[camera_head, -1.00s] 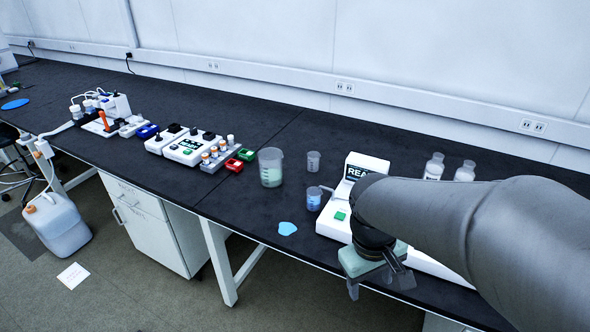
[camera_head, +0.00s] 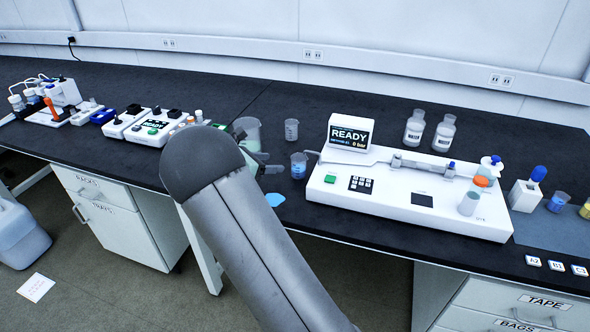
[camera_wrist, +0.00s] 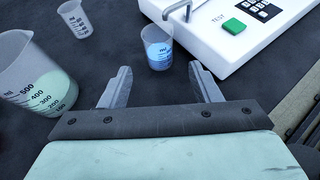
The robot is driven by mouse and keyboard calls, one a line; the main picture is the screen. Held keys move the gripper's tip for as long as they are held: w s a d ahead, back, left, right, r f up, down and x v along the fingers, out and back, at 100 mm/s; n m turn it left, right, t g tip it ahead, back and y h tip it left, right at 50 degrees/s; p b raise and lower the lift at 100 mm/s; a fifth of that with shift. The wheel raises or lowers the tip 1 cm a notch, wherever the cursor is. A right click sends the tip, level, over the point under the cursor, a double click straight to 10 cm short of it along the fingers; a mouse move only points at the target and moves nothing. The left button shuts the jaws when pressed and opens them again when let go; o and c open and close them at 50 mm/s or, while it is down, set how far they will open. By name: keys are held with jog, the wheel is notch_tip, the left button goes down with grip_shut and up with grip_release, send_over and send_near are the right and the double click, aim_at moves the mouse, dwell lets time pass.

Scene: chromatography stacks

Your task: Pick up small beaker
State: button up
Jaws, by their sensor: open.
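A small beaker with blue liquid (camera_head: 299,166) stands upright on the black bench, left of the white READY instrument. In the wrist view this blue-liquid beaker (camera_wrist: 157,48) shows just beyond and between the fingertips of my gripper (camera_wrist: 160,72). The gripper is open and empty. A small empty-looking beaker (camera_head: 291,129) stands farther back; it also shows at the wrist view's upper left (camera_wrist: 74,18). A large beaker with pale green liquid (camera_head: 249,132) is left of the gripper, partly hidden by my arm in the head view. The gripper is also mostly hidden there.
The white READY instrument (camera_head: 400,205) stands close right of the blue-liquid beaker, with a thin spout near that beaker. Two clear bottles (camera_head: 430,130) stand behind the instrument. Bare bench lies behind the beakers.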

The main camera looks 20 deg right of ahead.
aim_at(292, 162)
jog(key=x, duration=1.3)
jog(key=shift+w+r, duration=0.1)
jog(key=shift+w, duration=0.1)
jog(key=c, duration=0.8)
